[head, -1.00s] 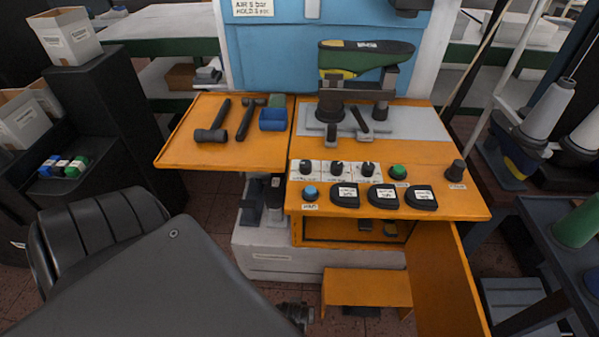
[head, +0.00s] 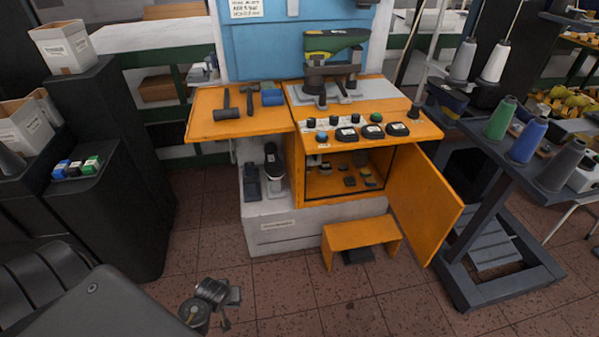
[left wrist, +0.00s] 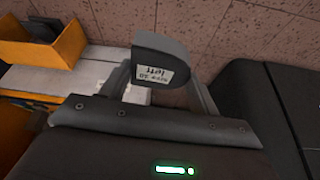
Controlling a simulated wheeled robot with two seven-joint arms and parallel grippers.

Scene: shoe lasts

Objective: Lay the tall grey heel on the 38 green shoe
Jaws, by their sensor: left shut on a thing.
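My left gripper (left wrist: 158,85) is shut on a dark grey heel (left wrist: 163,55), which has a white label reading upside down, apparently "size 38 left". In the head view the left gripper (head: 222,297) is low over the floor, at the lower left; the heel is hard to make out there. A green shoe (head: 335,41) with yellow parts sits sole up on the dark support of the orange bench, far from the gripper. Its size mark cannot be read. My right gripper is not in view.
The orange bench (head: 240,127) carries hammers, a blue block, knobs and black labelled pads. Its cabinet door (head: 425,205) stands open at the right, with several small pieces inside. An orange step (head: 360,238) stands in front. A spool cart (head: 500,285) is at the right.

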